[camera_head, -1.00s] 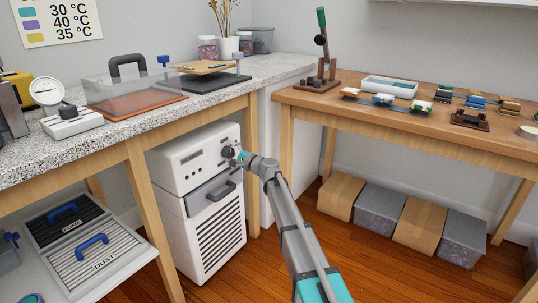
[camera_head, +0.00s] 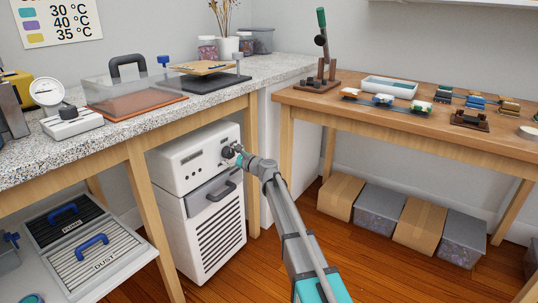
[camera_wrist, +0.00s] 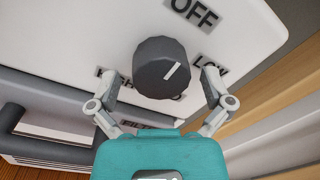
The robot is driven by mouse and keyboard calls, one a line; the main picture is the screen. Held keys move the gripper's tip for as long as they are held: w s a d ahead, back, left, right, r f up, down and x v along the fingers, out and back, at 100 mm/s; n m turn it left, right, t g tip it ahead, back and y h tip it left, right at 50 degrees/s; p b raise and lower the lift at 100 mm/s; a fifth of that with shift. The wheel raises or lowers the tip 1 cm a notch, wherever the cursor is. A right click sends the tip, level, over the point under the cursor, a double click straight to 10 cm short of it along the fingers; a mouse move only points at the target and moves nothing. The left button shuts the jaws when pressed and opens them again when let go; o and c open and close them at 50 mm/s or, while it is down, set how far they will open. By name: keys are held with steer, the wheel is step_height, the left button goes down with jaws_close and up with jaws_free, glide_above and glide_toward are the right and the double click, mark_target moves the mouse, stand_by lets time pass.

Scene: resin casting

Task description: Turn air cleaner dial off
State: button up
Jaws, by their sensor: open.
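The air cleaner (camera_head: 185,160) is a white box under the stone counter. Its dark round dial (camera_wrist: 162,62) is in the middle of the wrist view, with a white pointer mark facing upper right. The OFF label (camera_wrist: 195,12) is above right of the dial and the LOW label (camera_wrist: 214,75) to its right. A HIGH label (camera_wrist: 108,74) is partly hidden on the left. My gripper (camera_wrist: 161,80) is open, with one finger on each side of the dial and gaps visible between. In the head view my gripper (camera_head: 234,152) is at the cleaner's front and partly hides the dial.
A grey drawer with a dark handle (camera_head: 221,191) lies below the dial, with a vent grille under it. The wooden counter leg (camera_head: 253,165) stands close right of the gripper. Boxes (camera_head: 341,196) line the floor under the right table. Open floor lies in front.

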steer(key=m, duration=0.6)
steer(key=shift+s+a, duration=0.1)
steer(key=shift+s+m, duration=0.15)
steer(key=shift+m, duration=0.25)
steer(key=v, duration=1.3)
steer(key=s+d+r+n+g+h+p, duration=0.2)
steer(key=s+r+n+p, duration=0.5)
steer(key=p, duration=0.6)
steer(key=s+d+r+n+g+h+p, duration=0.2)
steer(key=s+r+n+g+p, duration=0.3)
steer(key=p, duration=0.8)
steer(key=s+r+n+h, duration=0.1)
steer(key=s+r+n, duration=0.1)
steer(key=s+n, duration=0.2)
steer(key=shift+s+h+p, duration=0.3)
steer(key=shift+h+p, duration=0.05)
steer(key=shift+h, duration=0.05)
steer(key=shift+f, duration=0.1)
